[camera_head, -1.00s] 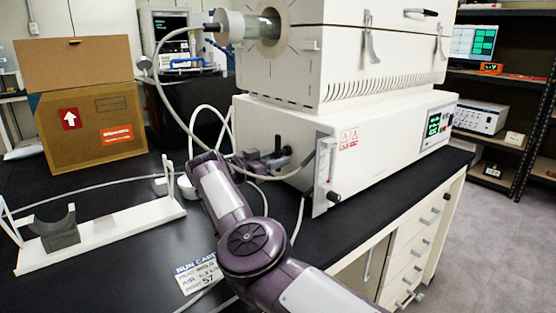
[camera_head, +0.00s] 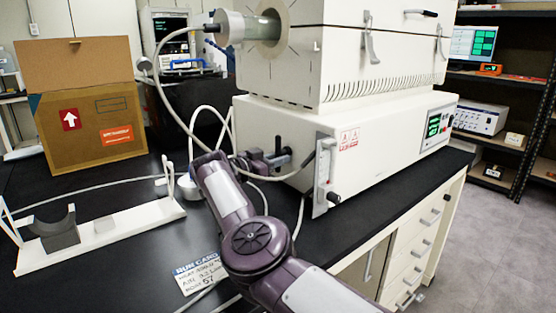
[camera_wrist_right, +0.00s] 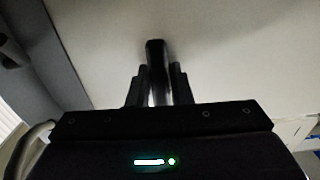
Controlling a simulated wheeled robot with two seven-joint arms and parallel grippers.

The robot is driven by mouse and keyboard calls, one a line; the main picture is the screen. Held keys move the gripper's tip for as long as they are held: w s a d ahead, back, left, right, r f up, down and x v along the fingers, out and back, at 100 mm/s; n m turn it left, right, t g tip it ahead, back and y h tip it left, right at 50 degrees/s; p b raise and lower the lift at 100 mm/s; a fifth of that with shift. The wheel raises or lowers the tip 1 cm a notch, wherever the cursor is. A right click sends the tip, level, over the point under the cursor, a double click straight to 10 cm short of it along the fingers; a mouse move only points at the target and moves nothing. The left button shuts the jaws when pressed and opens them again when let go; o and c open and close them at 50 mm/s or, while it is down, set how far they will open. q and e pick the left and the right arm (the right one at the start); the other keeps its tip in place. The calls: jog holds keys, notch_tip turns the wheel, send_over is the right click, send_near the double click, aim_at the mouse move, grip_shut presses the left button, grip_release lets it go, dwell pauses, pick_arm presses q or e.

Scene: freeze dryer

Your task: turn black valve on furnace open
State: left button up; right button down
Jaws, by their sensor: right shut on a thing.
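The white furnace (camera_head: 390,135) stands on the black bench, with a glass tube end (camera_head: 268,27) at its upper left. The black valve (camera_head: 280,146) is on the left end of its base, partly hidden by my gripper. My right gripper (camera_head: 272,160) is at that end face, with its arm reaching up from the bottom. In the right wrist view, the two dark fingers (camera_wrist_right: 158,88) are shut on the upright black valve handle (camera_wrist_right: 155,55), in front of the pale furnace wall. My left gripper is not in view.
A flowmeter panel (camera_head: 324,175) with a black knob stands at the furnace's front corner, close right of my gripper. Hoses and cables loop around my arm. A white stand (camera_head: 100,235), a cardboard box (camera_head: 95,125) and a run card (camera_head: 200,275) are on the left.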

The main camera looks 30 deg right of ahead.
jog(key=shift+w+m+b, duration=0.1)
jog(key=shift+m+b, duration=0.25)
jog(key=shift+m, duration=0.85)
jog(key=shift+w+m, duration=0.15)
jog(key=shift+m, duration=0.75)
jog(key=m, duration=0.3)
jog(key=shift+w+r+m+b, duration=0.1)
jog(key=shift+w+m+b, duration=0.05)
jog(key=shift+m+b, duration=0.2)
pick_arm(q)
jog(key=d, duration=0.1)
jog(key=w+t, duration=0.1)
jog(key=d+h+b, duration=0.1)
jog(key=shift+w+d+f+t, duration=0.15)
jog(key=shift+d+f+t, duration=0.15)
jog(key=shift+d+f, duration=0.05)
pick_arm(e)
jog(key=m, duration=0.6)
jog(key=r+m, duration=0.1)
jog(key=m, duration=0.2)
jog(key=shift+w+a+m, duration=0.1)
jog(key=shift+w+m, duration=0.15)
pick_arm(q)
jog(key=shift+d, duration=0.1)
pick_arm(e)
jog(key=c, duration=1.4)
grip_release()
jog(key=shift+o, duration=0.2)
